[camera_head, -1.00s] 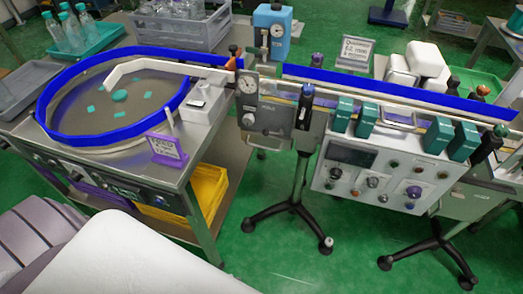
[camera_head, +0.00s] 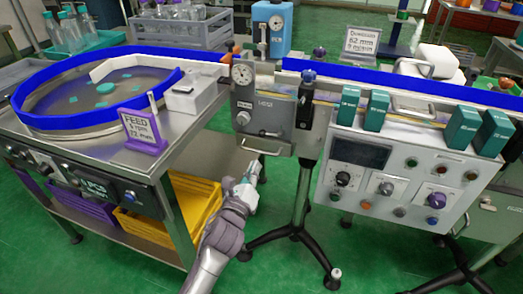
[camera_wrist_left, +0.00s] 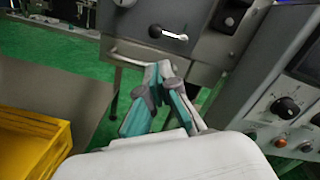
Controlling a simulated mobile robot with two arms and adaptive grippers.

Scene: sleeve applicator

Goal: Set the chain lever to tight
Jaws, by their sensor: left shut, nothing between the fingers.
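A grey box (camera_head: 270,122) on a stand carries a dark round knob with a short pale lever (camera_head: 242,118) on its front. In the left wrist view this lever (camera_wrist_left: 168,33) points right, near the top of the picture. I cannot read any tight mark, nor tell for sure that this is the chain lever. My left gripper (camera_head: 253,168) is just below the box and its bar handle (camera_head: 263,151). In the left wrist view the gripper (camera_wrist_left: 158,70) is shut and empty, its tips below the lever and apart from it. My right gripper is not in view.
A bowl feeder (camera_head: 95,95) stands on the table at left, above a yellow crate (camera_head: 197,205). A control panel (camera_head: 395,175) with knobs and teal blocks is at right. A black-footed stand is below the box. Green floor lies free in front.

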